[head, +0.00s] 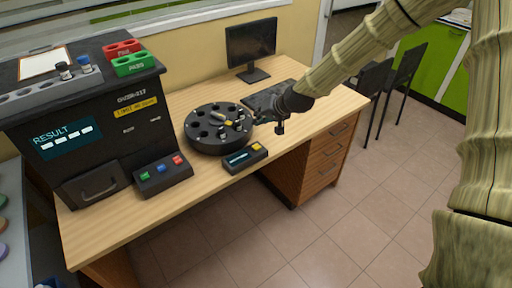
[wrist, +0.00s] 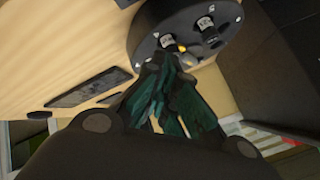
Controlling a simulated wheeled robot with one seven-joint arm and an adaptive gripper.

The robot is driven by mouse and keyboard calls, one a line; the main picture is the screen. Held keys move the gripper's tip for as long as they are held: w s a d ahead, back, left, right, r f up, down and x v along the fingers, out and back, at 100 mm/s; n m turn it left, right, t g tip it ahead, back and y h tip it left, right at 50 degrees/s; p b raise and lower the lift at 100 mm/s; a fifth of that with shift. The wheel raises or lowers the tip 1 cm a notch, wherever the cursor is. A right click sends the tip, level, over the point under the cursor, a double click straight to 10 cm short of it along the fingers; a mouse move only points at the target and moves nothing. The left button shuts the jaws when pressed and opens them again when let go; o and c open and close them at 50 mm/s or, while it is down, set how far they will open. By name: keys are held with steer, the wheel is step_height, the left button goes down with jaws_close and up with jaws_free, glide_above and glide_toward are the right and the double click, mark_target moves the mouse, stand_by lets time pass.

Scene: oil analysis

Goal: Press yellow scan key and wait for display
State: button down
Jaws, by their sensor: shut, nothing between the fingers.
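A small black box (head: 246,157) with a yellow key (head: 256,147) and a small lit display (head: 238,159) sits at the desk's front edge, in front of the black round carousel (head: 193,137). The display's text is too small to read. My gripper (head: 247,119) is over the right side of the carousel, behind the box and apart from the yellow key. In the wrist view my gripper (wrist: 165,57) is shut and empty, its dark teal fingers together near the carousel (wrist: 150,40) and its dark vials (wrist: 206,27). A small yellow piece also shows there.
A black analyzer (head: 100,155) with a RESULT display (head: 65,137) showing dashes stands at left. A box with green, blue and red buttons (head: 162,176) is before it. A monitor (head: 251,45) and keyboard (head: 272,97) are behind. The desk (head: 110,232) is bare at front left.

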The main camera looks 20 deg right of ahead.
mark_target(259, 145)
steer(key=shift+f+b, duration=2.8)
steer(key=shift+f, duration=1.55)
steer(key=shift+f, duration=0.15)
steer(key=shift+f, duration=0.25)
steer(key=shift+f+b, duration=0.35)
steer(key=shift+f, duration=0.15)
steer(key=shift+r, duration=0.1)
steer(key=shift+r+p, duration=0.7)
steer(key=shift+r, duration=0.15)
steer(key=shift+r+p, duration=1.75)
steer(key=shift+r, duration=0.75)
